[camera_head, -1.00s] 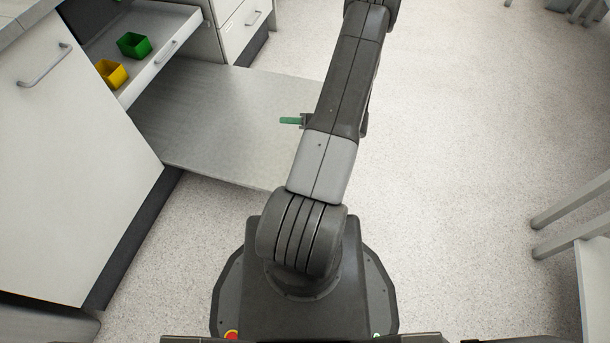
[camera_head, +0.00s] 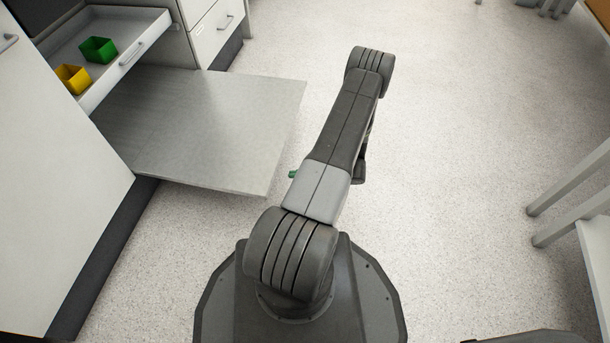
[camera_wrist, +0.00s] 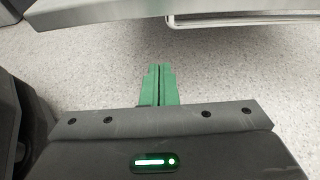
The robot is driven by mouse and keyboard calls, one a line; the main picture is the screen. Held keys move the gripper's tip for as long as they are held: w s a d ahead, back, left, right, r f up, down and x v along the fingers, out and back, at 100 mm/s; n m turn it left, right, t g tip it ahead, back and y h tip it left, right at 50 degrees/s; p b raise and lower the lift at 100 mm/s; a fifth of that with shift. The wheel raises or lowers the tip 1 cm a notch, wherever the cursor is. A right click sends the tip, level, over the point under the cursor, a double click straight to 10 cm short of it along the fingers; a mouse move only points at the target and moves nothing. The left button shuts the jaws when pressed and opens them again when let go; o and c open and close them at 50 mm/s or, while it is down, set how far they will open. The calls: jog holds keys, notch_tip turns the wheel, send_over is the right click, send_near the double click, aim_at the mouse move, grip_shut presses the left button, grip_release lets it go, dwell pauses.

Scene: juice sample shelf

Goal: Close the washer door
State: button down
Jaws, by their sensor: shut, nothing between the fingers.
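The washer door (camera_head: 205,130) is a flat grey panel. It lies folded down and open, sticking out from the cabinet front at the left of the head view. Its near edge also shows at the top of the wrist view (camera_wrist: 100,10). My gripper (camera_wrist: 158,85) has green fingers, shut together with nothing between them. In the head view only a green tip (camera_head: 292,174) shows beside my arm, to the right of the door's near corner and apart from it. The rest of the gripper is hidden behind my arm.
A drawer (camera_head: 140,50) stands pulled out above the door, holding a green bin (camera_head: 98,50) and a yellow bin (camera_head: 73,79). A white cabinet (camera_head: 60,170) stands at the left. Table legs (camera_head: 570,180) stand at the right. The floor between is clear.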

jog(key=shift+w+a+r+b, duration=0.2)
jog(key=shift+a+r+b, duration=0.15)
jog(key=shift+a, duration=0.3)
jog(key=shift+w+a+r+b, duration=0.25)
jog(key=shift+a+r, duration=0.25)
jog(key=shift+a, duration=0.2)
jog(key=shift+w+a+r+b, duration=0.2)
jog(key=shift+a+r+b, duration=0.15)
jog(key=shift+a, duration=0.3)
jog(key=shift+r, duration=0.15)
